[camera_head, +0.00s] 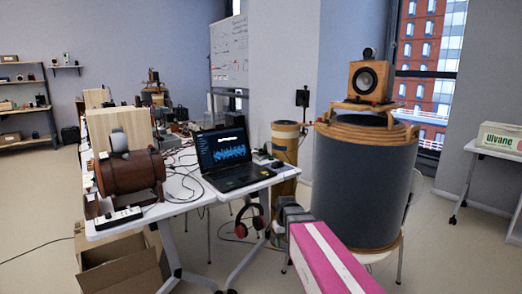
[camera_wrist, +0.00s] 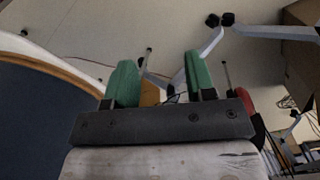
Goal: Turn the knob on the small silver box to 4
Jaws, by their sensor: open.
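I cannot clearly make out the small silver box or its knob in either view. A small dark-and-light item (camera_head: 264,157) lies just right of the laptop on the white table (camera_head: 185,190), too small to identify. My gripper (camera_wrist: 163,80) is open and empty in the wrist view, its two green fingers apart with floor and table legs beyond them. In the head view my gripper (camera_head: 279,218) shows at the end of my pink arm, low and beyond the table's right end, apart from the tabletop things.
An open laptop (camera_head: 225,155) stands on the table's near right part. A brown drum (camera_head: 130,172) and a power strip (camera_head: 118,218) are at its left. Headphones (camera_head: 249,218) hang near my gripper. A large grey cylinder (camera_head: 362,190) carrying a speaker (camera_head: 370,80) stands close on the right.

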